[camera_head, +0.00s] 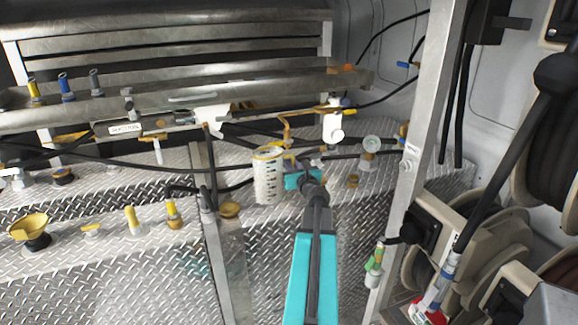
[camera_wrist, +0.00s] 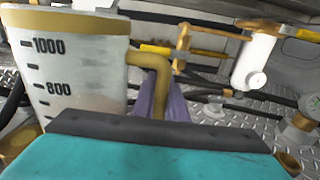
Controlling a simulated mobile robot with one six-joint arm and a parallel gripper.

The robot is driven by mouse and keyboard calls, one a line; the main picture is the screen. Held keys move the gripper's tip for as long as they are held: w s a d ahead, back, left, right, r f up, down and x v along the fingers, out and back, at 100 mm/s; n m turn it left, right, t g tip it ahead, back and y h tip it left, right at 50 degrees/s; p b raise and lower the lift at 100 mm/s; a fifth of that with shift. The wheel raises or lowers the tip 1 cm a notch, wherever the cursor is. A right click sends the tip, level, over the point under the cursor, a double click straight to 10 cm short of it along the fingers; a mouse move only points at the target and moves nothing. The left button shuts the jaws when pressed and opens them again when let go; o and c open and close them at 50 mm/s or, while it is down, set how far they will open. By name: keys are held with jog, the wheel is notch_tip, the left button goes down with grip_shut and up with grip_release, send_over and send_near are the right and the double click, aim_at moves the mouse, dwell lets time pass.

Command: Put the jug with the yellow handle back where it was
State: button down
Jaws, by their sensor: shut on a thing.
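The jug (camera_head: 267,178) is white with dark graduation marks and a yellow rim and handle. It stands roughly upright in the middle of the head view, just left of my gripper (camera_head: 300,172). In the wrist view the jug (camera_wrist: 72,62) fills the left side, with marks 1000 and 800 readable. Its yellow handle (camera_wrist: 150,59) curves down between the fingers of my gripper (camera_wrist: 160,98), which is shut on it. The jug's base is cut off in the wrist view, and I cannot tell whether it touches the tread plate.
A diamond-plate shelf (camera_head: 110,235) carries a yellow funnel (camera_head: 29,226) and several yellow-topped fittings. A metal post (camera_head: 408,165) stands on the right, with hose reels (camera_head: 480,235) beyond it. Black hoses and a white filter-like part (camera_head: 333,124) lie behind the jug.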

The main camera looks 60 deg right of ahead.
jog(key=d, duration=0.1)
jog(key=w+d, duration=0.1)
jog(key=shift+w+d+f, duration=0.1)
jog(key=shift+w+d, duration=0.05)
jog(key=shift+d, duration=0.2)
jog(key=shift+f, duration=0.1)
jog(key=shift+f+b, duration=0.9)
jog(key=shift+f, duration=0.9)
jog(key=c, duration=1.8)
grip_release()
jog(key=shift+o, duration=0.2)
jog(key=shift+r, duration=0.2)
